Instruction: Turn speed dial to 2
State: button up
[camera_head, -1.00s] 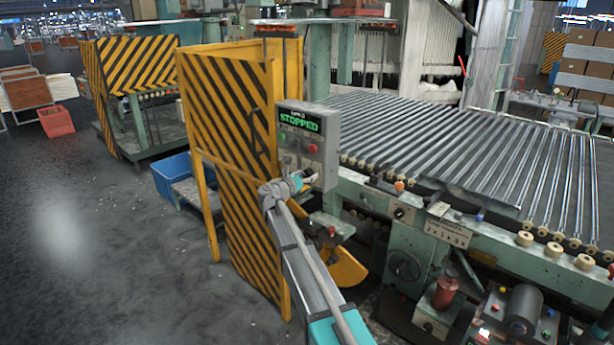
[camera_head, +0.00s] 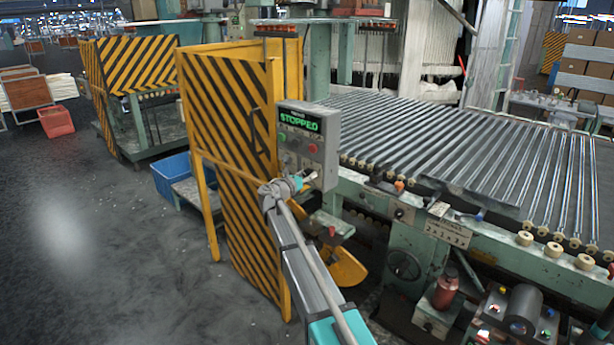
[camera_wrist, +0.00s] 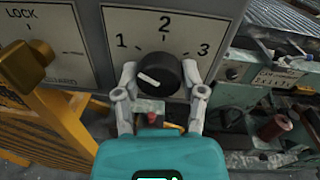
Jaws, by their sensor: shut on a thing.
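The speed dial (camera_wrist: 158,75) is a round black knob on a grey panel marked 1, 2 and 3, close up in the wrist view. Its white mark lies on the left part of its face, on the side of the 1, with its left end slightly higher. My gripper (camera_wrist: 160,72) is shut on the dial, one grey finger at its left side and one at its right. In the head view my gripper (camera_head: 299,182) is at the lower front of the control box (camera_head: 325,157). The dial cannot be made out there.
The box's screen (camera_head: 299,121) reads STOPPED, above green and red buttons. A brass-coloured LOCK knob (camera_wrist: 25,66) sits left of the dial. A yellow-black striped guard (camera_head: 222,110) stands left of the box, and a roller conveyor (camera_head: 450,150) lies to the right.

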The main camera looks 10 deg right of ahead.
jog(key=shift+m, duration=0.3)
jog(key=m, duration=0.5)
jog(key=shift+w+b, duration=0.1)
jog(key=shift+b, duration=0.25)
jog(key=m+h, duration=0.1)
jog(key=m, duration=0.5)
jog(key=shift+m, duration=0.3)
jog(key=o, duration=1.1)
jog(key=shift+o, duration=0.2)
jog(key=shift+n, duration=0.4)
